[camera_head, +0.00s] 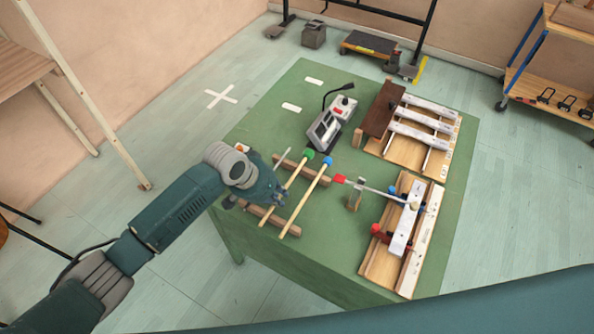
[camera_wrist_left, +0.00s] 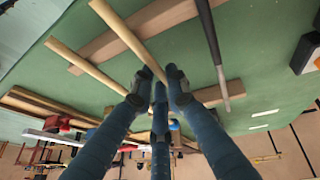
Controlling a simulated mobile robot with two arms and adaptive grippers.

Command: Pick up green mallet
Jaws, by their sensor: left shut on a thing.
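The green mallet has a green head (camera_head: 308,153) and a pale wooden shaft. It lies across two brown wooden rails on the green table. My left gripper (camera_head: 281,196) is down at the rack, shut on the middle of the green mallet's shaft. In the left wrist view its shaft (camera_wrist_left: 122,32) runs in between my fingers (camera_wrist_left: 160,85). Whether it is clear of the rails I cannot tell. The green head is hidden there by my fingers. My right gripper is not in view.
A blue-headed mallet (camera_head: 305,199) lies close beside on the right, and a grey-tipped dark stick (camera_wrist_left: 212,50) on the other side. A red-headed mallet (camera_head: 375,187) rests on a small stand. A microphone console (camera_head: 330,122) and wooden bar instruments (camera_head: 422,130) stand beyond on the green table (camera_head: 257,135).

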